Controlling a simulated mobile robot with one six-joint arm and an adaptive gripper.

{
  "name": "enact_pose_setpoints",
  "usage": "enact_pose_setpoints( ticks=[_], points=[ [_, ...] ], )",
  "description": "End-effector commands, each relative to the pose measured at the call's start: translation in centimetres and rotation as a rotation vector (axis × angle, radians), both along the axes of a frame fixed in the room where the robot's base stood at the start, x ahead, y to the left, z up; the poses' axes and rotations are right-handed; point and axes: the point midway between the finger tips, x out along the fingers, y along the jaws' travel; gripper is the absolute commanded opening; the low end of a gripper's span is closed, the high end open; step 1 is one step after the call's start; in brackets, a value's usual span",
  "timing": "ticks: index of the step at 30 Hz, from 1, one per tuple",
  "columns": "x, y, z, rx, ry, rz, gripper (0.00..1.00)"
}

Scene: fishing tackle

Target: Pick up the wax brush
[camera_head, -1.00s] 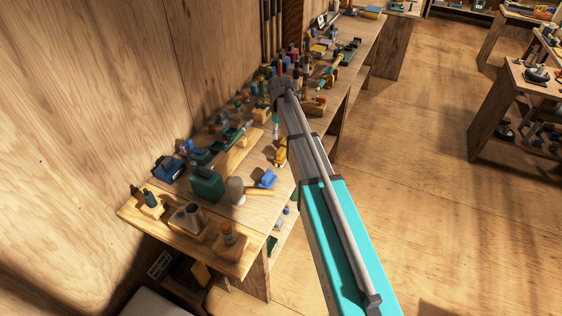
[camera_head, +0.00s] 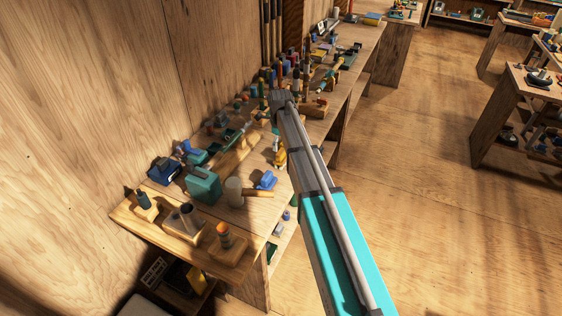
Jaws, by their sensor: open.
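I cannot make out which of the small things is the wax brush. Many small tools stand and lie along the wooden bench (camera_head: 222,212) by the left wall. My arm reaches out over this bench, and its dark grey wrist end (camera_head: 281,99) is above the bench's middle part. The arm hides the fingers of my gripper and part of the bench top beneath it. I see nothing held.
Near me on the bench are a teal box (camera_head: 203,185), a white cylinder (camera_head: 233,191) with a wooden handle, a blue piece (camera_head: 266,180) and an orange-topped item (camera_head: 223,234). The floor (camera_head: 415,190) to the right is clear.

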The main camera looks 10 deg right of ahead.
Motion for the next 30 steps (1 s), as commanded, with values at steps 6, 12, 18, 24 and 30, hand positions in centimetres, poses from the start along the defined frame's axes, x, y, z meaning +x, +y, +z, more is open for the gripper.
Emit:
enact_pose_setpoints(
  ticks=[6, 12, 18, 24, 30],
  points=[
    [0.0, 0.0, 0.0, 0.0, 0.0, 0.0, 1.0],
    [0.0, 0.0, -0.5, 0.0, 0.0, 0.0, 1.0],
    [0.0, -0.2, -1.8, 0.0, 0.0, 0.0, 1.0],
    [-0.1, -0.3, -3.4, 0.0, 0.0, 0.0, 1.0],
    [-0.1, -0.3, -4.7, 0.0, 0.0, 0.0, 1.0]
  ],
)
